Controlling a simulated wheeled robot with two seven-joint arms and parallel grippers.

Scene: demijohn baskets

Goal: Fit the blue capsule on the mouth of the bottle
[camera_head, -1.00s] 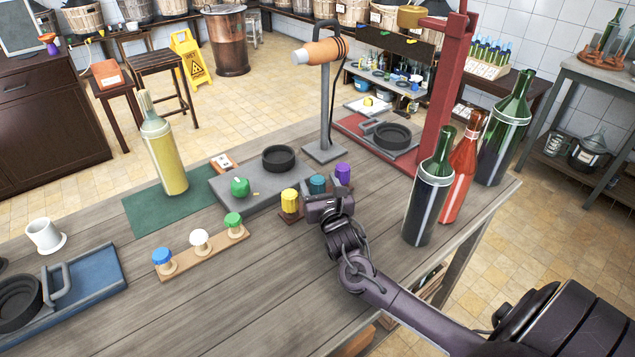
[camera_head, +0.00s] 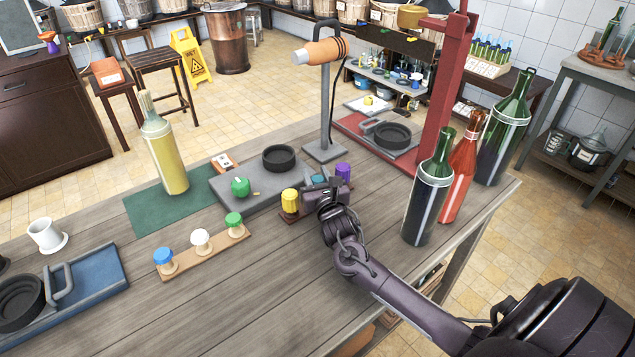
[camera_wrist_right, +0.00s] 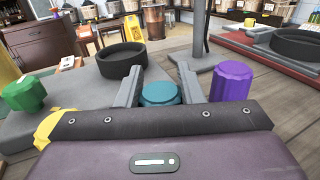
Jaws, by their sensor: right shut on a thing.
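A teal-blue ribbed capsule (camera_wrist_right: 160,93) stands between the fingers of my right gripper (camera_wrist_right: 158,85) in the right wrist view. The right gripper (camera_head: 322,184) is shut on it, and in the head view the gripper mostly hides it. A yellow bottle (camera_head: 165,160) with a pale neck stands upright on a green mat (camera_head: 142,208), left of the gripper and well apart from it. A brighter blue cap (camera_head: 163,257) sits on a peg of the front wooden rack. My left gripper is not in view.
A yellow capsule (camera_head: 290,200) and a purple one (camera_head: 343,171) flank the gripper. White (camera_head: 200,238) and green (camera_head: 233,220) caps sit on the front rack. Dark green (camera_head: 428,205) and red (camera_head: 460,180) bottles stand right.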

